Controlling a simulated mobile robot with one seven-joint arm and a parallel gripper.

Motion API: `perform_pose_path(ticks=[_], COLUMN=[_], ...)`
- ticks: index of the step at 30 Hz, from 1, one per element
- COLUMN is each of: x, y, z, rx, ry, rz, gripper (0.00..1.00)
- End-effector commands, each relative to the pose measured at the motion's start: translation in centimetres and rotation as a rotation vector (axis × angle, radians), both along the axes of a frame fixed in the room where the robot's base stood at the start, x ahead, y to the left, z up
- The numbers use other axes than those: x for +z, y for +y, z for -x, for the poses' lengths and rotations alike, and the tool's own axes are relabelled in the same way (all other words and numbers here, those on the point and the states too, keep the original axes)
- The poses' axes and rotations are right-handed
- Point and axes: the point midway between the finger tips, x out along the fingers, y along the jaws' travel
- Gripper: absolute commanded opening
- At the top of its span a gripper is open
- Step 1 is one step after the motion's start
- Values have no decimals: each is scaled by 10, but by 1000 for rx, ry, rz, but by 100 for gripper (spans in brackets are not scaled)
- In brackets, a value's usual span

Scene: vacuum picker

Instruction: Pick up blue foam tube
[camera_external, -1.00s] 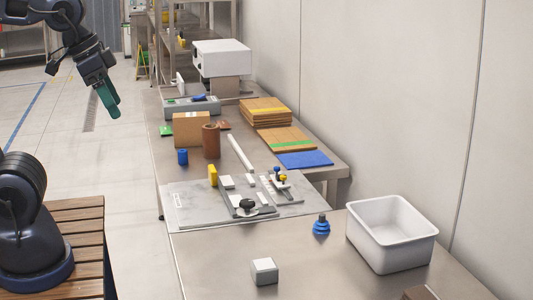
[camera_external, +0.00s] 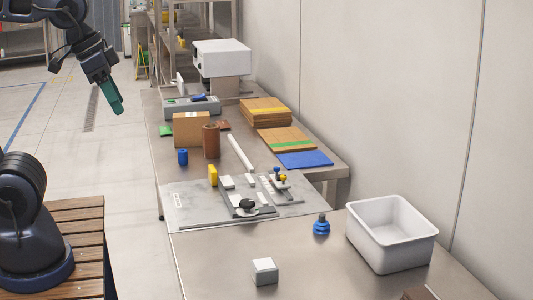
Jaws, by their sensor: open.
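A short blue cylinder (camera_external: 182,157), which looks like the blue foam tube, stands upright near the left edge of the metal table (camera_external: 205,262). It is left of a taller brown cylinder (camera_external: 211,142) and in front of a cardboard box. My gripper (camera_external: 113,103), with green fingers, hangs in the air left of the table, pointing down and slightly right. It is well apart from the blue cylinder and holds nothing I can see. The gap between the fingers is hard to make out from this side.
The cardboard box (camera_external: 190,129) stands behind the blue cylinder. A yellow block (camera_external: 213,175) and a grey board with fittings (camera_external: 190,208) lie in front. A blue ribbed piece (camera_external: 321,226), a white bin (camera_external: 398,262) and a pale cube (camera_external: 264,271) stand nearer. The table's near left is clear.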

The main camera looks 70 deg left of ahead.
Motion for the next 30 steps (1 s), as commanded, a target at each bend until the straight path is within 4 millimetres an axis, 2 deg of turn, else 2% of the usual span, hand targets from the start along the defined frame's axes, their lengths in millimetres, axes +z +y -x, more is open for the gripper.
perform_pose_path(ticks=[5,14,23,30], x=[8,17,8,-11], y=[18,68,138,206], z=[-32,-100,-162,-203], rx=[77,245,417,557], ry=[29,80,129,164], rz=[21,65,105,137], gripper=[55,55,55,55])
